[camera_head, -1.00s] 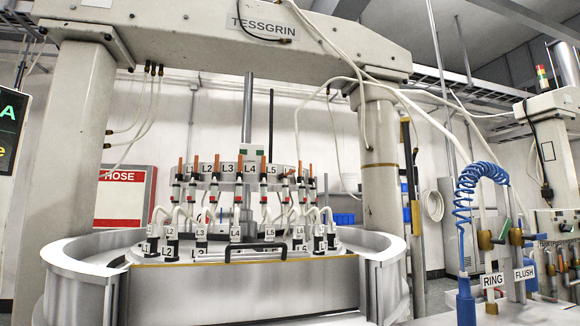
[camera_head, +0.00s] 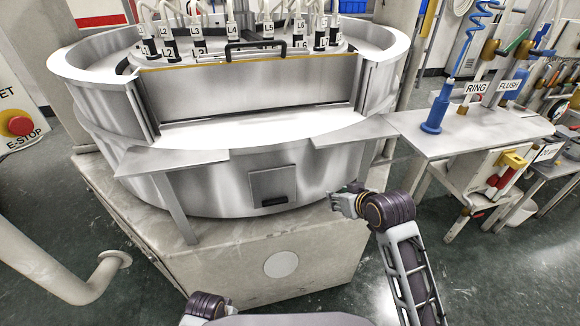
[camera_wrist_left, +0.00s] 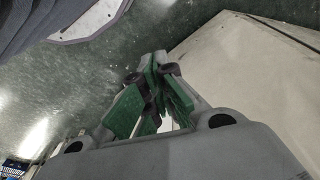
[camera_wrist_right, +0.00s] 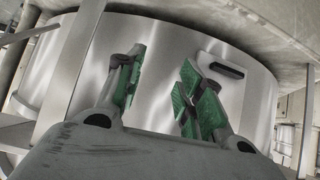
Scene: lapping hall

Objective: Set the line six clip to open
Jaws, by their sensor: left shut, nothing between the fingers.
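The line six labels L6 (camera_head: 301,45) stand at the right of the row of hose fittings on the round machine's top. The upper part of the row is cut off by the head view's top edge, so the line six clip and its setting cannot be made out. My right gripper (camera_head: 340,202) is in front of the machine's steel drum, well below the fittings. In the right wrist view its green-padded fingers (camera_wrist_right: 160,85) are apart with nothing between them. My left gripper (camera_wrist_left: 155,95) is shut and empty, low beside a pale machine base; only part of that arm shows at the head view's bottom.
A steel basin (camera_head: 85,72) with a raised rim surrounds the fittings, and a black handle (camera_head: 255,46) stands before them. Steel ledges (camera_head: 350,132) jut out at the front. A side table (camera_head: 430,140) at the right holds a blue nozzle (camera_head: 437,112). An E-stop (camera_head: 20,124) is at the left.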

